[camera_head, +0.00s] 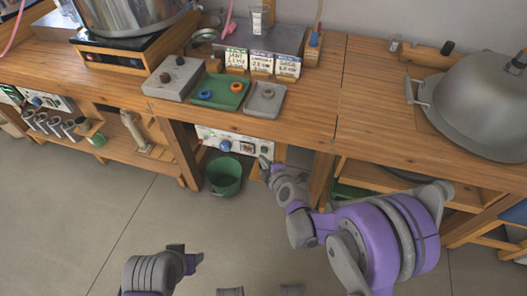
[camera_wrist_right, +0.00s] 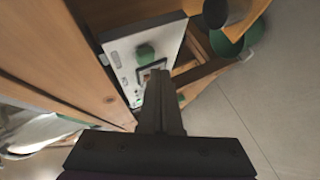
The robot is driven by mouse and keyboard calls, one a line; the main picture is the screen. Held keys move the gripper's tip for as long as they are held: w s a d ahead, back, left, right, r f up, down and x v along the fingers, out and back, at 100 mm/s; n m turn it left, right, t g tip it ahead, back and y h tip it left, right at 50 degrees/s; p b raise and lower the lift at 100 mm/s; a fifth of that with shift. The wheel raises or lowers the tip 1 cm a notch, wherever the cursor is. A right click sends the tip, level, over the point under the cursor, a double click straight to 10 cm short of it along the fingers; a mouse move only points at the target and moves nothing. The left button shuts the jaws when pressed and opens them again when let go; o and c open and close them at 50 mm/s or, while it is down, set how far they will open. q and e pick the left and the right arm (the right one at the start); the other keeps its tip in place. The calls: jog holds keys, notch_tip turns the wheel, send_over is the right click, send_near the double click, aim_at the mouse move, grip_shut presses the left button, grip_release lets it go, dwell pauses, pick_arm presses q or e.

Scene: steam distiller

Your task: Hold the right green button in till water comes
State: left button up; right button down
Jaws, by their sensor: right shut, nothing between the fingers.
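A white control panel (camera_head: 240,143) is set under the bench top, with a blue knob (camera_head: 225,145) near its middle. My right gripper (camera_head: 265,161) is shut and empty at the panel's right end. In the wrist view its fingertips (camera_wrist_right: 156,76) overlap a dark-framed spot beside the green button. The fingers hide part of that spot, and I cannot tell whether they touch it. My left gripper (camera_head: 191,258) is low at the front, away from the panel.
A green bucket (camera_head: 224,177) stands on the floor below the panel. A grey box (camera_head: 174,78), a green tray (camera_head: 222,91) and a grey tray (camera_head: 265,100) sit on the bench above. A large metal dome (camera_head: 475,105) is at right. The floor in front is clear.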

jog(key=shift+w, duration=0.1)
dwell(0.5)
jog(key=shift+w+d, duration=0.15)
jog(key=shift+w, duration=0.15)
jog(key=shift+w+d, duration=0.15)
jog(key=shift+w, duration=0.35)
dwell(4.8)
jog(key=shift+s, duration=0.15)
dwell(0.3)
jog(key=shift+s+a, duration=0.3)
jog(key=shift+s, duration=0.45)
jog(key=shift+s, duration=0.1)
jog(key=shift+s+a+b, duration=0.15)
jog(key=shift+s+a, duration=0.1)
jog(key=shift+s, duration=0.5)
jog(key=shift+s+a+b, duration=0.1)
jog(key=shift+s+a, duration=0.2)
jog(key=shift+s, duration=0.5)
jog(key=shift+s+a+b, duration=0.15)
jog(key=shift+s+a, duration=0.1)
jog(key=shift+s, duration=0.5)
